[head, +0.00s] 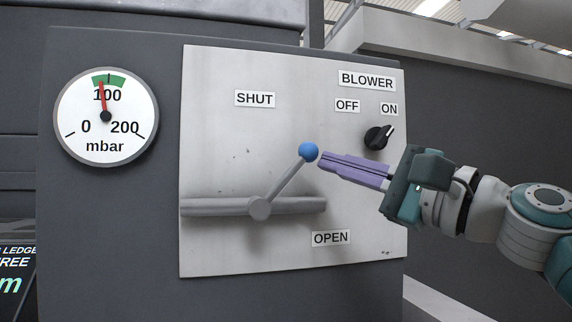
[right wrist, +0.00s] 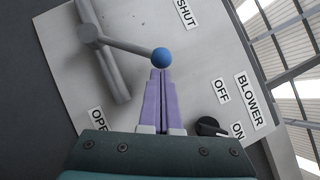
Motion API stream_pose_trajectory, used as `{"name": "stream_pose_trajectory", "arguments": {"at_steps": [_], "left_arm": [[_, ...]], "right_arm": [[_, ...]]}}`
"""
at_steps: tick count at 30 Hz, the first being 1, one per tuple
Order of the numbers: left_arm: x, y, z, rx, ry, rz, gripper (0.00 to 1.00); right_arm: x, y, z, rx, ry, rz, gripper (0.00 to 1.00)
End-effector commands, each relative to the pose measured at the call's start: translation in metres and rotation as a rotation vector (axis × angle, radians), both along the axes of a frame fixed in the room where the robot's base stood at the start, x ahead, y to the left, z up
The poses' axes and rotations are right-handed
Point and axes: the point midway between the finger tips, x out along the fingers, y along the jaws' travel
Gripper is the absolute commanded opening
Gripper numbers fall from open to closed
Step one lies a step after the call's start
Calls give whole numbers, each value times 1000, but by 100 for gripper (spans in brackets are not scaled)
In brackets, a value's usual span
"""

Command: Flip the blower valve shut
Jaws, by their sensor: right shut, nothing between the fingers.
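The blower valve is a grey lever (head: 282,179) with a blue ball knob (head: 309,152), on a pivot at a horizontal grey pipe (head: 215,207). The lever points up and to the right, between the SHUT label (head: 254,99) and the OPEN label (head: 331,237). My right gripper (head: 322,162) has purple fingers, shut and empty. Its tips are at the right side of the blue knob, touching or very close. In the right wrist view the knob (right wrist: 161,58) sits just beyond the shut fingertips (right wrist: 161,72). My left gripper is not in view.
A black blower switch (head: 378,137) is on the panel (head: 220,150) just above my right gripper, its pointer toward ON. A round pressure gauge (head: 106,117) at the left has its red needle near 100 mbar, in the green band. The panel left of the knob is clear.

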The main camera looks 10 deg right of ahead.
Motion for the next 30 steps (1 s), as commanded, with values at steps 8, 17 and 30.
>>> {"name": "stream_pose_trajectory", "arguments": {"at_steps": [8, 17, 30], "left_arm": [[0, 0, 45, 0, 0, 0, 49], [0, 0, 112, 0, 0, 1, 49], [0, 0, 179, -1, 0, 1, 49]], "right_arm": [[-1, 11, 25, -159, -4, 3, 0], [-1, 33, 49, -422, -13, 4, 0], [-2, 59, 56, -687, -23, 4, 0]]}}
